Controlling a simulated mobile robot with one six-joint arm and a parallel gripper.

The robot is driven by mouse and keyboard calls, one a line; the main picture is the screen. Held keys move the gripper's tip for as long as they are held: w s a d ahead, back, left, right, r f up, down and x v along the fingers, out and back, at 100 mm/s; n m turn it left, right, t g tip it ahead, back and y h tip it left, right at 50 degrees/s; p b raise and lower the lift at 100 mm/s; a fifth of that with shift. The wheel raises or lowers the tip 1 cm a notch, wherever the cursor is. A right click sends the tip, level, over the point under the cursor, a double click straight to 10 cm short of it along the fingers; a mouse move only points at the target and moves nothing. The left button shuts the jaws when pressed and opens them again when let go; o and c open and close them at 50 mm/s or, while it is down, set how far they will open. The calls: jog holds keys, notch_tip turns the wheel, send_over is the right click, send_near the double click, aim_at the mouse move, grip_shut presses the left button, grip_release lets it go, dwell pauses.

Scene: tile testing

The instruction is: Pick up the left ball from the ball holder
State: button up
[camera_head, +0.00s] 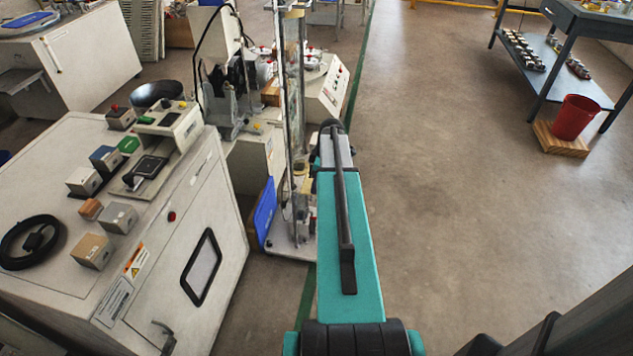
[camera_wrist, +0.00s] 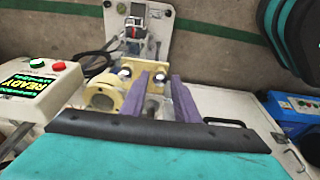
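In the wrist view, a cream-yellow ball holder (camera_wrist: 133,99) sits on the pale machine top, partly hidden by my gripper. A small shiny ball, the left one (camera_wrist: 125,73), shows at its left side. A second shiny ball (camera_wrist: 160,77) shows to the right, seen between my fingertips. My gripper (camera_wrist: 159,76) has two purple fingers spread apart, with the left finger between the two balls in the picture. I cannot tell the gap in depth between fingers and balls. In the head view my arm hides the gripper, and I cannot make out the balls.
A control box (camera_wrist: 38,88) with a READY display and red and green buttons stands left of the holder. A blue device (camera_wrist: 290,115) is at the right. In the head view, open floor (camera_head: 440,160) lies to the right.

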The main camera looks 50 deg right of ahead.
jog(key=shift+c, duration=0.4)
jog(key=c, duration=0.5)
jog(key=shift+r, duration=0.2)
jog(key=shift+r+p, duration=1.15)
jog(key=shift+r, duration=0.4)
jog(key=shift+s+d+r+p, duration=0.1)
jog(key=shift+s+r+p, duration=0.1)
jog(key=shift+r+p, duration=0.6)
jog(key=shift+s+d+r+p, duration=0.15)
jog(key=shift+r+p, duration=0.3)
jog(key=shift+r, duration=0.7)
jog(key=shift+s+d+r+p, duration=0.1)
jog(key=shift+s+r+p, duration=0.1)
jog(key=shift+r+p, duration=0.6)
jog(key=shift+a+r, duration=0.15)
jog(key=shift+r, duration=0.1)
